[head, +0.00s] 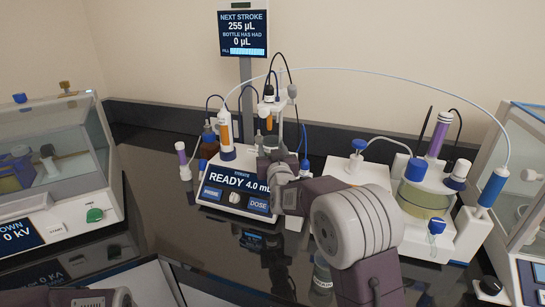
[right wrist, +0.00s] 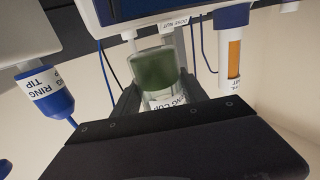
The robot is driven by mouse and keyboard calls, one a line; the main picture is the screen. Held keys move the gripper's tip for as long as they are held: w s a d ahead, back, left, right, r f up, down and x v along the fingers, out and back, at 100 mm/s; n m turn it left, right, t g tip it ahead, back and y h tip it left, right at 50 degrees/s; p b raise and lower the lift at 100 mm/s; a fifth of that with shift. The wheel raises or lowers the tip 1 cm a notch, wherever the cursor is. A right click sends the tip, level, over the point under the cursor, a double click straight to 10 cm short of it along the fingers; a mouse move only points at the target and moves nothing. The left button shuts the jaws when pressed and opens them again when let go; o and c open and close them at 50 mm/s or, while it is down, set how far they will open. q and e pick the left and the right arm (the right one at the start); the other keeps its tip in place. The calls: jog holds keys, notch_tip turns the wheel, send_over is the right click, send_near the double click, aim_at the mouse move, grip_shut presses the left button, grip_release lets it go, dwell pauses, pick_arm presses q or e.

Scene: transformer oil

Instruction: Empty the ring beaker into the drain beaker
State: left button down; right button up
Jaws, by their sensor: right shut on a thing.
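In the head view my right gripper (head: 272,158) reaches to the front of the dosing unit at the middle. Its fingertips are small and partly hidden there. In the right wrist view the right gripper (right wrist: 158,88) is shut on a clear cup (right wrist: 167,102) whose partly covered label appears to read RING CUP. A dark green piece (right wrist: 155,67) shows at the cup between the fingers; I cannot tell whether it is liquid. I see no vessel with a readable drain label. My left gripper's jaws are not in view.
The dosing unit (head: 240,183) reads READY 4.0 mL. To its right stands a white station with a jar of yellow liquid (head: 425,197). Glass-walled cases stand at far left (head: 60,165) and far right (head: 515,200). Thin tubes arch overhead.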

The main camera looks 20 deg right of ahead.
jog(key=shift+s+a+r, duration=0.2)
jog(key=shift+s+a, duration=0.05)
jog(key=shift+s, duration=0.6)
jog(key=shift+s+a+r, duration=0.2)
jog(key=shift+s, duration=0.6)
jog(key=shift+s+a+r, duration=0.2)
jog(key=shift+s+a, duration=0.05)
jog(key=shift+s, duration=0.6)
jog(key=o, duration=0.9)
grip_shut()
